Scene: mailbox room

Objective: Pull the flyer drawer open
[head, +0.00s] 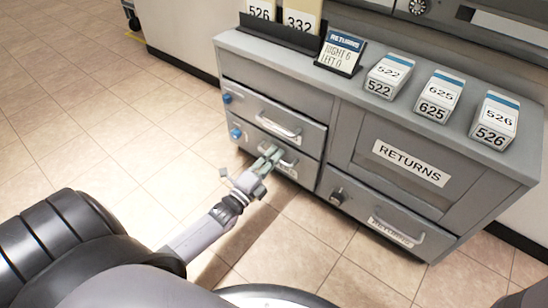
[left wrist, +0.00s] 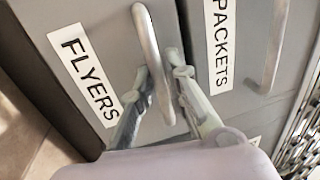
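The flyer drawer (head: 252,140) is the lower left drawer of the grey cabinet, and its front looks flush with the cabinet. In the left wrist view its label reads FLYERS (left wrist: 84,72), and its metal bar handle (left wrist: 146,36) stands out from the front. My left gripper (head: 272,155) reaches this handle from the front. In the left wrist view the two fingertips (left wrist: 160,72) lie close on either side of the bar and appear closed on it. The gripper partly hides the handle and label in the head view. My right gripper is not in view.
The PACKETS drawer (left wrist: 240,50), with its own handle (head: 278,126), is directly above. A RETURNS panel (head: 405,155) and a lower drawer (head: 380,215) are on the right. Numbered boxes (head: 436,97) and a sign (head: 340,52) stand on top. The tiled floor (head: 110,130) in front is clear.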

